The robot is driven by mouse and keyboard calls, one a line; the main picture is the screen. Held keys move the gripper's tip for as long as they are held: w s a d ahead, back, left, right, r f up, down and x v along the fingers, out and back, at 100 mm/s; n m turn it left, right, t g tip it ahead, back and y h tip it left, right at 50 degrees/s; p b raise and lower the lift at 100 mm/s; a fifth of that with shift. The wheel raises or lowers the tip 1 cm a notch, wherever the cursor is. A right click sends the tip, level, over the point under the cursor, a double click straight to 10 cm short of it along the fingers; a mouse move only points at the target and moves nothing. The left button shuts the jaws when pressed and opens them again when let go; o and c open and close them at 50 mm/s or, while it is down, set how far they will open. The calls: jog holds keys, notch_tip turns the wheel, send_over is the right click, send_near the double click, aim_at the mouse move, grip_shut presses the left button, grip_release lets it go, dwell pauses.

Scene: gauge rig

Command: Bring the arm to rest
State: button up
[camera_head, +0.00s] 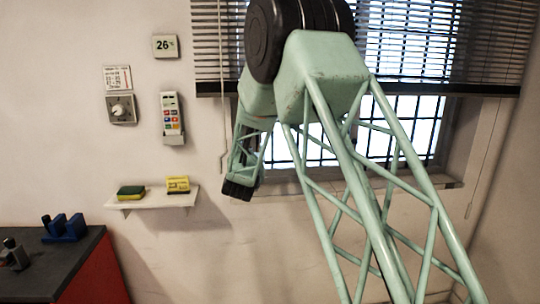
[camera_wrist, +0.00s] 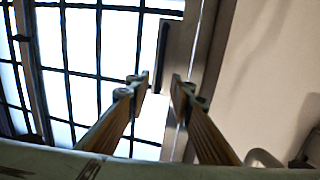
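My gripper (camera_wrist: 160,90) shows in the wrist view with its two fingers apart and nothing between them. A strip of the window frame and bright panes show behind the gap. In the head view my pale green lattice arm rises from the bottom right to a black joint at the top middle. A shorter lattice link of mine hangs down from there to a dark end left of the window. The gripper's fingers cannot be made out in the head view.
The barred window (camera_head: 405,125) with dark blinds (camera_head: 220,45) is behind the arm. A small white shelf (camera_head: 150,201) holds a green-and-yellow sponge (camera_head: 130,192) and a yellow object (camera_head: 178,184). A dark-topped bench (camera_head: 75,260) with blue blocks (camera_head: 64,228) stands lower left.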

jog(key=s+d+r+g+y, duration=0.15)
jog(key=s+d+r, duration=0.25)
jog(key=s, duration=0.5)
jog(key=s+d+r+n+g+y, duration=0.1)
jog(key=s+d+r+g, duration=0.3)
jog(key=s, duration=0.5)
jog(key=s+d+r+g+y, duration=0.1)
jog(key=s+d+r, duration=0.35)
jog(key=s, duration=0.45)
jog(key=s+d+f+g, duration=0.2)
jog(key=s+d, duration=0.3)
jog(key=s, duration=1.2)
jog(key=s+d+f+g+h, duration=0.1)
jog(key=s+d, duration=0.5)
jog(key=s, duration=1.1)
jog(key=s+d+f+g+h, duration=0.1)
jog(key=s+d+f+g, duration=0.3)
jog(key=s, duration=1.3)
jog(key=shift+s+d+f, duration=0.15)
jog(key=shift+d+f, duration=0.5)
jog(key=shift+f, duration=0.05)
jog(key=shift+h, duration=0.25)
jog(key=shift+c, duration=0.4)
